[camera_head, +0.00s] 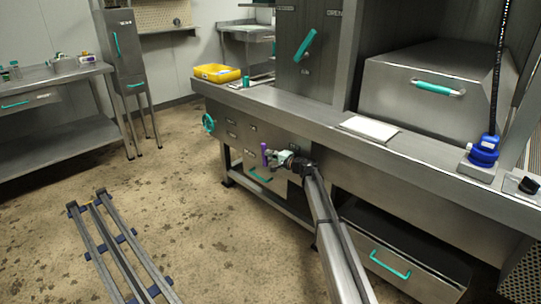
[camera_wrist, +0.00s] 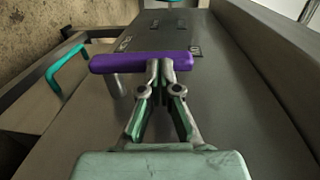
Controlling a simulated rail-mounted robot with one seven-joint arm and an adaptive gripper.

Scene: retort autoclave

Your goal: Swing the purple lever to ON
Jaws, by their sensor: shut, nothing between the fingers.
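The purple lever (camera_head: 264,154) stands roughly upright on the front panel under the counter. In the wrist view the lever (camera_wrist: 118,63) lies across the picture, just ahead of my gripper. My gripper (camera_head: 273,157) is beside the lever, on its right in the head view. In the wrist view the fingertips of my gripper (camera_wrist: 161,66) are together, with nothing between them, at the lever's right part. They look very close to it; I cannot tell if they touch. Two small labels show on the panel near the lever, too small to read surely.
A teal drawer handle (camera_wrist: 68,68) is left of the lever in the wrist view. A teal round valve wheel (camera_head: 208,123) is farther along the panel. The counter edge (camera_head: 330,115) overhangs above. Another teal lever (camera_head: 305,45) is on the upper cabinet. Open floor lies in front.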

